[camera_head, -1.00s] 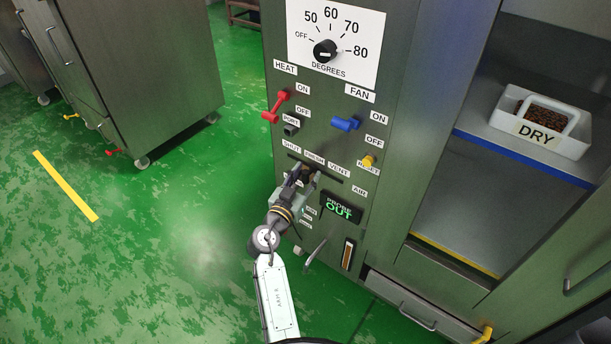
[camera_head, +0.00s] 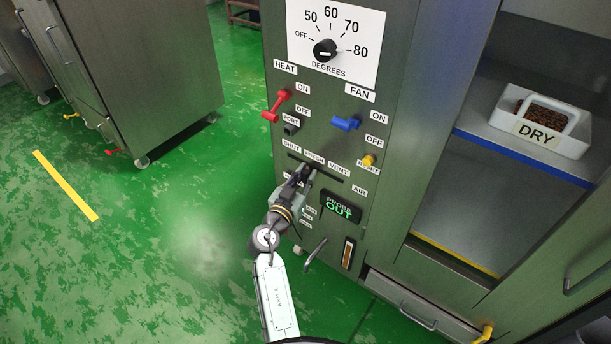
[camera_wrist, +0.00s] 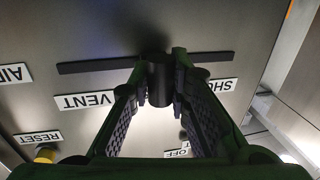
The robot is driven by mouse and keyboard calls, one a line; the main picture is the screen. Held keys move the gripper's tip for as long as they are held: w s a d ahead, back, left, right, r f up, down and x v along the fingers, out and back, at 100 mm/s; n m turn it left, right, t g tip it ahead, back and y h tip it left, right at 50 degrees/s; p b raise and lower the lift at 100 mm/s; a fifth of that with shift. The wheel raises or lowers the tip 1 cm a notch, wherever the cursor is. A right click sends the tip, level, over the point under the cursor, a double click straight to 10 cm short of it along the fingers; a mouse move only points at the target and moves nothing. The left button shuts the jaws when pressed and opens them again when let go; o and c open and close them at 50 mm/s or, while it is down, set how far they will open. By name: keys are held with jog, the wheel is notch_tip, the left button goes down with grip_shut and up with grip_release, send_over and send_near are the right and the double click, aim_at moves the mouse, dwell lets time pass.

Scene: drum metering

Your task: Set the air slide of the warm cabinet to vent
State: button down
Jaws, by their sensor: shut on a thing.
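The warm cabinet (camera_head: 410,130) has a dark horizontal air-slide slot (camera_head: 330,176) on its control face, with SHUT, FRESH and VENT labels above it in the head view. My gripper (camera_head: 304,174) is at this slot, shut on the slide's knob. In the wrist view the dark round knob (camera_wrist: 158,72) stands between my two fingertips, near the middle of the slot (camera_wrist: 95,65). That view is upside down: the VENT label (camera_wrist: 92,101) is left of the knob and the SHUT label (camera_wrist: 221,85) right. The FRESH label is hidden there.
Above the slot are a blue fan lever (camera_head: 345,124), a red heat lever (camera_head: 275,107) and a yellow reset button (camera_head: 368,161). A PROBE OUT display (camera_head: 341,207) sits below right. Open green floor (camera_head: 190,200) lies left.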

aim_at(336, 178)
jog(key=s+d, duration=0.1)
jog(key=d, duration=0.1)
jog(key=s+d+b, duration=0.1)
jog(key=s+d, duration=0.2)
jog(key=d, duration=0.1)
jog(key=shift+s+d+b, duration=0.35)
jog(key=shift+s, duration=0.05)
jog(key=shift+f, duration=0.1)
jog(key=c, duration=1.6)
grip_release()
jog(key=shift+s+d, duration=0.1)
jog(key=shift+o, duration=0.6)
notch_tip(336, 178, up, 10)
jog(key=shift+r, duration=0.1)
